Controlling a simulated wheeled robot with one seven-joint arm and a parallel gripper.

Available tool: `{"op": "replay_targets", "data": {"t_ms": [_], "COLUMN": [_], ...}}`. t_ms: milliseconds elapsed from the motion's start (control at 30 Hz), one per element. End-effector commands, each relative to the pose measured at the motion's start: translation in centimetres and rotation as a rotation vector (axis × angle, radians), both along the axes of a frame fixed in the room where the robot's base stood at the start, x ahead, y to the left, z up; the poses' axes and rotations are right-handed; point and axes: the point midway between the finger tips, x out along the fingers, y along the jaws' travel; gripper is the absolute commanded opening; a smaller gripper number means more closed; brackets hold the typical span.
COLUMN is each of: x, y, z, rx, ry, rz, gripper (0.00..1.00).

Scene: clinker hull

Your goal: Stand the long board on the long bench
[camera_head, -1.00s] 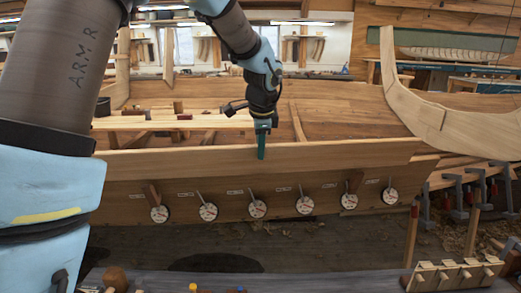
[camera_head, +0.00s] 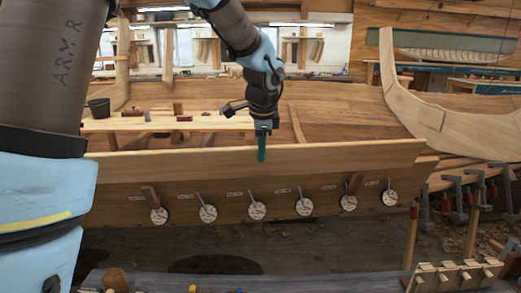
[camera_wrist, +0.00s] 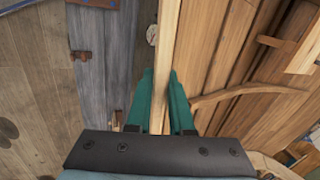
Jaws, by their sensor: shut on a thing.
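The long board (camera_head: 345,156) is a pale, narrow plank lying nearly level across the head view. My gripper (camera_head: 262,152) is shut on it near its middle, pointing down, with green fingers on either side of its edge. In the wrist view the board (camera_wrist: 165,55) runs away upward between the fingers (camera_wrist: 162,95). In the head view it overlaps the top of the hull side; I cannot tell whether it touches. A long grey bench top (camera_head: 320,283) crosses the bottom of the head view. My arm hides part of the left.
The planked hull side (camera_head: 235,186) carries several round white dials (camera_head: 257,211). A mallet (camera_head: 116,279) and a pegged wooden rack (camera_head: 442,275) are on the grey bench. Clamps (camera_head: 480,190) stand at right. A dark bucket (camera_head: 98,107) is at left.

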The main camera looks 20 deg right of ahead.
Motion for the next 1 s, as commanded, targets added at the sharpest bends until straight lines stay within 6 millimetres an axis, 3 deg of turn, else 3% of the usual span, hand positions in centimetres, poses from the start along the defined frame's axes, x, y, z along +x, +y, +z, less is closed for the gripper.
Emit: {"op": "replay_targets", "data": {"t_ms": [1000], "x": [-5.9], "y": [2.0], "z": [-2.3], "rx": [-0.004], "ry": [-0.003], "rz": [-0.002], "gripper": [0.00]}}
